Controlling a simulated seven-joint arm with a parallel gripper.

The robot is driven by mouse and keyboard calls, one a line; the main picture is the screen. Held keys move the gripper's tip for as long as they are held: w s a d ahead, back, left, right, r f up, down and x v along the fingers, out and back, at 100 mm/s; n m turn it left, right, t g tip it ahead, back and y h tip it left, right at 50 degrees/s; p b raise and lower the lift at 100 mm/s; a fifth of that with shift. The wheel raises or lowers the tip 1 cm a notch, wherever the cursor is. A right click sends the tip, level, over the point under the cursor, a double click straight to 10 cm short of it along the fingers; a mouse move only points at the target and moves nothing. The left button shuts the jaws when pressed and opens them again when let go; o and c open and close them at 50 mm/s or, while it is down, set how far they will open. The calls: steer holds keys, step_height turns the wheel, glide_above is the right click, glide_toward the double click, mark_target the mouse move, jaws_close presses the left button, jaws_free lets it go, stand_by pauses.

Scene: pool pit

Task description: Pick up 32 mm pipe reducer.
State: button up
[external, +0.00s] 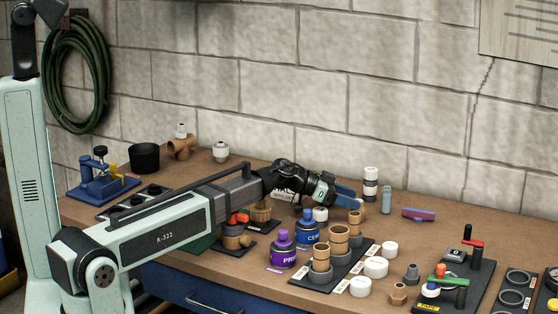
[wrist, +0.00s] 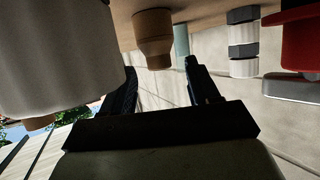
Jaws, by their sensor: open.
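My gripper (external: 347,196) is open, with blue fingers low over the bench. In the wrist view, which appears upside down, the open fingers (wrist: 162,85) spread towards a tan stepped fitting (wrist: 153,38), probably the pipe reducer. That fitting is ahead of the fingers and roughly between them, with nothing gripped. In the external view, a tan fitting (external: 356,216) stands just below the fingertips, partly hidden by other parts in front. I cannot read any size mark on it.
A white fitting (external: 320,213) and a blue can (external: 307,232) stand close to the gripper. A black-and-white stack (external: 370,183) and a greenish vial (external: 386,200) are behind. Tan couplings (external: 339,238) stand on a dark tray in front.

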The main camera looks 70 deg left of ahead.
steer(key=shift+w+d+f, duration=0.1)
steer(key=shift+w+f, duration=0.1)
steer(key=shift+w, duration=0.2)
jaws_close()
steer(key=shift+r, duration=0.1)
stand_by(0.3)
